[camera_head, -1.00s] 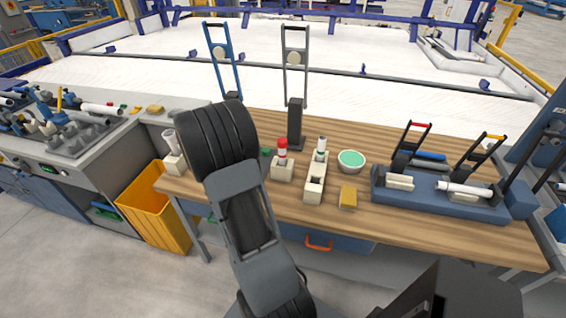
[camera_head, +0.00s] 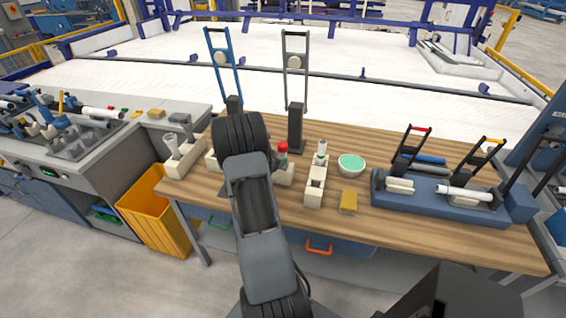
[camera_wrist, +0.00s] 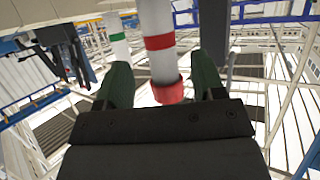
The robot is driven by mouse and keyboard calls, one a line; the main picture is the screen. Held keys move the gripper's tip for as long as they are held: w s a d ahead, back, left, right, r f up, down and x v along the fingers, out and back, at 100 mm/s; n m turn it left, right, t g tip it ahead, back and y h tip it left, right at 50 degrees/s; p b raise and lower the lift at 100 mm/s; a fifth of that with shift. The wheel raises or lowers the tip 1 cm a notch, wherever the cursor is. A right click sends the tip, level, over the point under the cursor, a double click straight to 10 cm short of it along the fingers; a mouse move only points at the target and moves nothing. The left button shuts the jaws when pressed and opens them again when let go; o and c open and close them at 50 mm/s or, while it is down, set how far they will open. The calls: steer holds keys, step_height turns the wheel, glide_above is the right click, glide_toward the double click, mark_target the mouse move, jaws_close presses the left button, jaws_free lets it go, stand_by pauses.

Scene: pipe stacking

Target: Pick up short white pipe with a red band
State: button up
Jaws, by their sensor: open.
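The short white pipe with a red band (camera_wrist: 158,20) shows large in the wrist view, with a red end (camera_wrist: 168,92) nearest the camera. In the head view its red top (camera_head: 283,148) stands above a beige holder block (camera_head: 287,179), partly hidden by my arm. My gripper (camera_wrist: 162,64) is open. Its two dark green fingers stand one on each side of the pipe in the wrist view, with gaps visible on both sides. I cannot tell how deep the pipe sits between them.
A white pipe with a green band (camera_wrist: 116,42) is left of the fingers in the wrist view. A long beige block (camera_head: 315,192) with an upright pipe, a green-filled bowl (camera_head: 351,164) and a yellow sponge-like block (camera_head: 348,202) are to the right. A blue rack (camera_head: 400,196) stands further right.

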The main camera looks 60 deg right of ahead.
mark_target(283, 156)
steer(key=shift+p+x, duration=0.4)
steer(key=shift+x, duration=1.7)
steer(key=shift+w+f, duration=0.1)
steer(key=shift+c, duration=0.4)
steer(key=c, duration=0.9)
